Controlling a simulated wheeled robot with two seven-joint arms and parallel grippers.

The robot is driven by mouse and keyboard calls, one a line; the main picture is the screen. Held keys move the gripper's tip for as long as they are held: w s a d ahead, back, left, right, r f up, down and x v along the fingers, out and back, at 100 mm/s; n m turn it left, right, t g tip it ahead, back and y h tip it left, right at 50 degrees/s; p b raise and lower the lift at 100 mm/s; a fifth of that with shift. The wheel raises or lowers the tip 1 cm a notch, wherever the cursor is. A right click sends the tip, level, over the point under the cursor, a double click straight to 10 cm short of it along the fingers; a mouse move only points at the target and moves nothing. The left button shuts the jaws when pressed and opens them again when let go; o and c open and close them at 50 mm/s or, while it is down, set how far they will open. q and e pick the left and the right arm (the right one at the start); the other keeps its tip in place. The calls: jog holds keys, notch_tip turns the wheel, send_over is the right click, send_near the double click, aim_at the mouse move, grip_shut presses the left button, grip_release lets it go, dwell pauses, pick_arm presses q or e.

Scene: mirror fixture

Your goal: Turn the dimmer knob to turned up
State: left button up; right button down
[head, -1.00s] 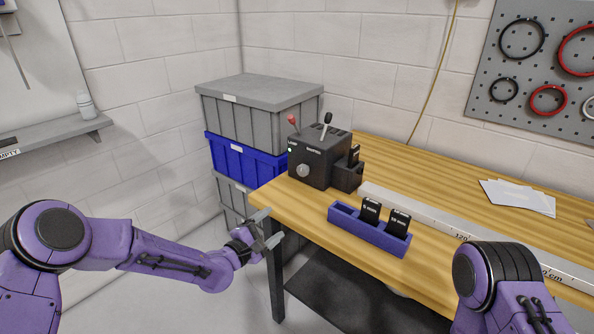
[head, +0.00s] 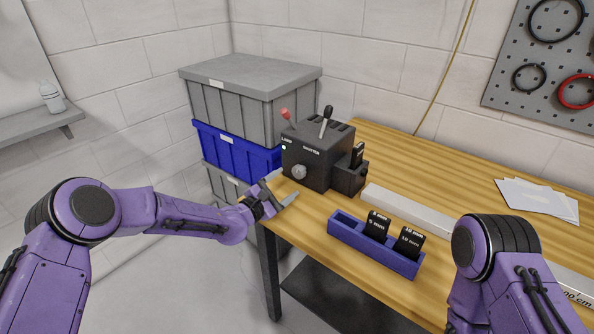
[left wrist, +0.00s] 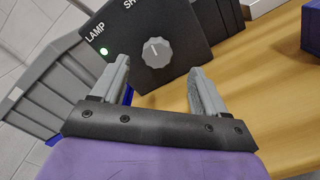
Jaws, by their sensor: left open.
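The dimmer knob (head: 299,171) is a round grey knob on the front face of a black box (head: 318,165) at the table's far left corner. In the left wrist view the knob (left wrist: 157,52) shows a pale pointer line near its top, and a lit green lamp (left wrist: 104,51) sits to its left under the word LAMP. My left gripper (head: 282,187) is open and empty, just in front of the box. In the left wrist view its two fingers (left wrist: 160,80) point at the knob, one to each side of it, apart from it. My right gripper is out of view.
A red-tipped lever (head: 286,115) and a black lever (head: 326,118) stand on the box. A blue holder (head: 345,228) with black blocks lies in front right, beside a long metal rule (head: 405,212). Stacked bins (head: 250,95) stand behind left.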

aim_at(296, 174)
pick_arm(q)
jog(key=x, duration=0.5)
jog(key=shift+w+a+f+p, duration=0.1)
jog(key=shift+w+f+p, duration=0.1)
jog(key=shift+w+p, duration=0.3)
jog(key=shift+w+d+r, duration=0.1)
jog(key=shift+w+d, duration=0.2)
jog(key=shift+d, duration=0.05)
jog(key=c, duration=1.1)
